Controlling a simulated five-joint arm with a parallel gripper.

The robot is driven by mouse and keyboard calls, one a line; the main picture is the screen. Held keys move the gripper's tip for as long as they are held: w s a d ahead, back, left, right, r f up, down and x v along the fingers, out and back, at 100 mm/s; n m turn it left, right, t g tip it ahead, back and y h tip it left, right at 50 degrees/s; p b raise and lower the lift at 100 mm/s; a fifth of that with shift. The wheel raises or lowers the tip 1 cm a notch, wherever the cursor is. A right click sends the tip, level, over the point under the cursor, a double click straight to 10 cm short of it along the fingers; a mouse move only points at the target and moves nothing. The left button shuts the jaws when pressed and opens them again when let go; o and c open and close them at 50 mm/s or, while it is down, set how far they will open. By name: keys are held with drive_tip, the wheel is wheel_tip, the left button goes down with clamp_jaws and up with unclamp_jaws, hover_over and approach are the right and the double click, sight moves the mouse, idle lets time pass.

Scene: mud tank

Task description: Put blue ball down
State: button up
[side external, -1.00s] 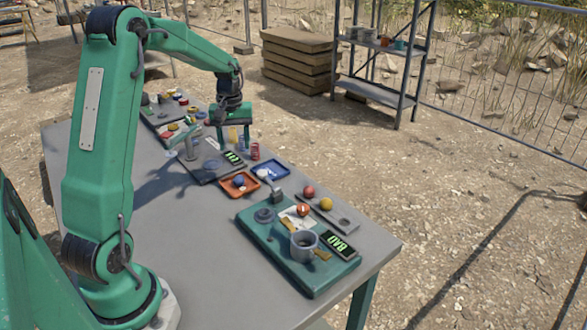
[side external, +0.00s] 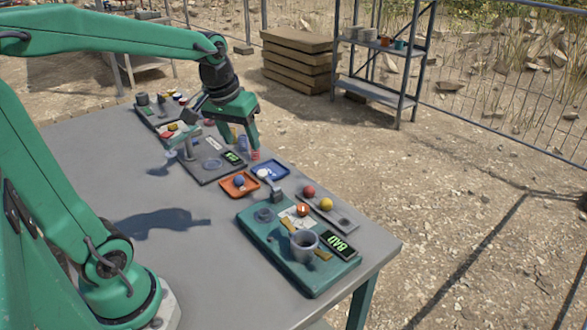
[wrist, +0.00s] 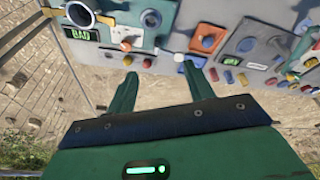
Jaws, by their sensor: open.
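The blue ball (side external: 239,181) sits in the small orange tray (side external: 229,192) near the middle of the table. In the wrist view the ball (wrist: 207,41) shows in the same orange tray (wrist: 197,46), ahead of my right finger and apart from it. My gripper (side external: 226,132) is open and empty, tilted above the table beyond the tray in the side view. Its two spread fingers (wrist: 160,70) show in the wrist view with nothing between them.
A blue tray (side external: 270,169) with a white item adjoins the orange one. A teal board (side external: 290,262) carries a grey cup (side external: 303,243) and a BAD display (side external: 338,246). Red and yellow balls lie on a grey strip (side external: 344,217). The table's left side is clear.

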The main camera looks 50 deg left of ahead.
drive_tip(key=s+d+m+t, duration=0.2)
drive_tip(key=s+d+m, duration=0.3)
drive_tip(key=s+d, duration=0.3)
drive_tip(key=shift+s+d+h, duration=0.15)
drive_tip(key=shift+s+h, duration=0.25)
drive_tip(key=shift+s, duration=0.6)
